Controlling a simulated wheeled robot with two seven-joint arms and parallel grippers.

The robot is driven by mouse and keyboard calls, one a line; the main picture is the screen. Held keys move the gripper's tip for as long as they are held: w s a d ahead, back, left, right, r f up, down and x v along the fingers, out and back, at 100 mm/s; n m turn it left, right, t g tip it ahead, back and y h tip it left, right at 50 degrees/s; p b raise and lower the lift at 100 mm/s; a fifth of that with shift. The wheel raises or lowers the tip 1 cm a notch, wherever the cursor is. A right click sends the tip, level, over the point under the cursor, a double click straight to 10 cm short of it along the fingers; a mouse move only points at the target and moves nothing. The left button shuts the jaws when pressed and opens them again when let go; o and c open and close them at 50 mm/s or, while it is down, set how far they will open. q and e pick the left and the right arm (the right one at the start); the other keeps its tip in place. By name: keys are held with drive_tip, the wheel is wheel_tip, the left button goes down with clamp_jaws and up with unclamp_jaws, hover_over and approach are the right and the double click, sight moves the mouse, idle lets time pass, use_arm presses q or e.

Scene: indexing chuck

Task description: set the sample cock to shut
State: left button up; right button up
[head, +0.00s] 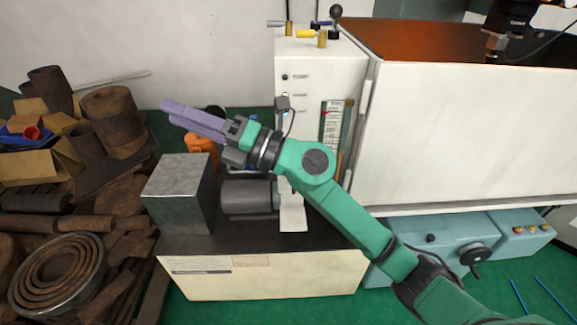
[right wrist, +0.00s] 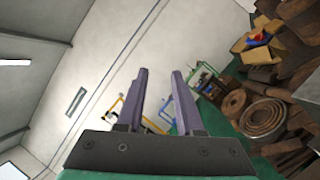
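Several small levers stand on top of the white cabinet (head: 316,62) in the head view. One has a grey handle (head: 277,23) on a brass body, and one has a yellow handle (head: 306,34) on a brass body. A blue handle (head: 319,23) shows behind them. I cannot tell which is the sample cock, and no label is readable. My right gripper (head: 168,110) is to the left of the cabinet and lower than the levers, touching none of them. In the right wrist view its two purple fingers (right wrist: 160,72) are apart with nothing between them. My left gripper is not in view.
A black ball-knob lever (head: 336,12) stands close to the small levers. A large white open-topped tank (head: 460,130) is right of the cabinet. A grey box (head: 180,195) and motor (head: 246,196) lie below my right arm. Rusty scrap (head: 75,190) fills the left.

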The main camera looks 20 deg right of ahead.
drive_tip(key=w+d+f+n+g+h, duration=0.25)
drive_tip(key=f+n+g+h, duration=0.25)
drive_tip(key=f+n+h, duration=0.45)
drive_tip(key=w+d+f+m+h, duration=0.2)
drive_tip(key=d+h, duration=0.3)
drive_tip(key=d, duration=0.5)
drive_tip(key=w+d+f+m+h, duration=0.25)
drive_tip(key=d+h, duration=0.25)
drive_tip(key=d, duration=0.4)
drive_tip(key=shift+y, duration=0.25)
drive_tip(key=p+x, duration=0.3)
drive_tip(key=x, duration=1.1)
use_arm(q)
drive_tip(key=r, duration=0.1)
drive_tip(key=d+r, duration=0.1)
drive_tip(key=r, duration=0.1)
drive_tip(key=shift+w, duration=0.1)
use_arm(e)
clamp_jaws()
